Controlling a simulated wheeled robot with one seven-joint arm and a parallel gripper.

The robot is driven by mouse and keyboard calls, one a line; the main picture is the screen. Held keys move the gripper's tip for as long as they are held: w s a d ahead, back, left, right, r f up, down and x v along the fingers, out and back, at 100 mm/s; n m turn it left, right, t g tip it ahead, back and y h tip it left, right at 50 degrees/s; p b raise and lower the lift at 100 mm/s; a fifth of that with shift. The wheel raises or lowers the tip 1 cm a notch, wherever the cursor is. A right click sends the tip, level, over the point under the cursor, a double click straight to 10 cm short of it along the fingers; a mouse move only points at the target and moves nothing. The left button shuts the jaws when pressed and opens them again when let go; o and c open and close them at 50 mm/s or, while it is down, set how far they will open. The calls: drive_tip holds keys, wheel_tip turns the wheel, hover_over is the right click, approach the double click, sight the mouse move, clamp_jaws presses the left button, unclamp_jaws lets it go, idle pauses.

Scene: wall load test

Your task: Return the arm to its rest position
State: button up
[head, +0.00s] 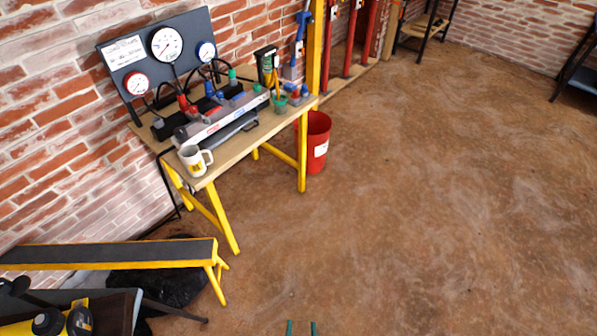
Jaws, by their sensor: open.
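My gripper (301,328) shows only by its two dark green fingertips at the bottom edge, a little right of the middle. The fingertips are apart with bare floor visible between them. No object shows between them. The rest of my gripper and my arm are out of view below the frame.
A wooden workbench (225,166) with yellow legs stands at the left wall, bearing a gauge panel (148,88) and a white mug (194,161). A red bin (315,145) stands beside it. A yellow-edged bench (110,254) is at lower left. The brown floor (430,200) is clear.

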drive_tip(key=s+r+n+t, duration=0.1)
drive_tip(key=s+r, duration=0.4)
drive_tip(key=r, duration=0.5)
drive_tip(key=s+r+t, duration=0.1)
drive_tip(key=s+r, duration=0.3)
drive_tip(key=r, duration=0.6)
drive_tip(key=shift+s+a+n+t, duration=0.35)
drive_tip(key=shift+a+n+t, duration=0.05)
drive_tip(key=shift+a, duration=0.05)
drive_tip(key=shift+s, duration=0.1)
drive_tip(key=shift+c, duration=0.3)
